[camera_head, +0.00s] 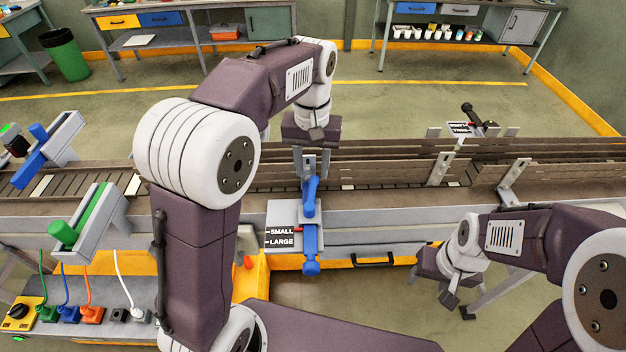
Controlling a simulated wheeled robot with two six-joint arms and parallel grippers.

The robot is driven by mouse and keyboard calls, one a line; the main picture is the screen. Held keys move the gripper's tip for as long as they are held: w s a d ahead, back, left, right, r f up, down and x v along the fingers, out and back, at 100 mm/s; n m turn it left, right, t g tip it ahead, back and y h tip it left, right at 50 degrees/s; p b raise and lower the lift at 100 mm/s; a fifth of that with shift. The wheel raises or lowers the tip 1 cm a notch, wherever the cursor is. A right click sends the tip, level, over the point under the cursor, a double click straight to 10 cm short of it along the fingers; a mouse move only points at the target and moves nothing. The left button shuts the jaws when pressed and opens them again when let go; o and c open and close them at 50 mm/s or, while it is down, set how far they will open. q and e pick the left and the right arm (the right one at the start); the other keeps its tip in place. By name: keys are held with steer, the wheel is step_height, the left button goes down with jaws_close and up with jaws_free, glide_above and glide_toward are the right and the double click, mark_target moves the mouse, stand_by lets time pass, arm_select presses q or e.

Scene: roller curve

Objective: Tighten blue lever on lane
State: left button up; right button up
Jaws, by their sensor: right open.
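The blue lever (311,198) stands on a grey mount at the near edge of the conveyor lane, with a blue bar (311,250) below it pointing toward me. A plate (281,217) beside it reads SMALL and LARGE. My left gripper (311,172) points down at the upper end of the blue lever, its fingers right at the tip. I cannot tell whether they are closed on it. My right gripper (448,297) is open and empty, low in front of the conveyor, well to the right of the lever.
The conveyor (380,170) runs across the view with wooden side rails. A black-handled lever (470,115) is on its far side. A green roller part (88,220) and another blue lever (32,165) are at left. Coloured plugs (92,315) sit at lower left.

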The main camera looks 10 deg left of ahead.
mark_target(313, 186)
arm_select(q)
steer(key=f, duration=0.4)
steer(key=w+f, duration=0.1)
steer(key=f, duration=0.1)
steer(key=shift+f+p, duration=0.2)
steer(key=shift+p, duration=0.1)
steer(key=shift+s+r, duration=0.1)
steer(key=shift+s, duration=0.15)
steer(key=shift+c, duration=1.2)
jaws_close()
steer(key=shift+w, duration=0.1)
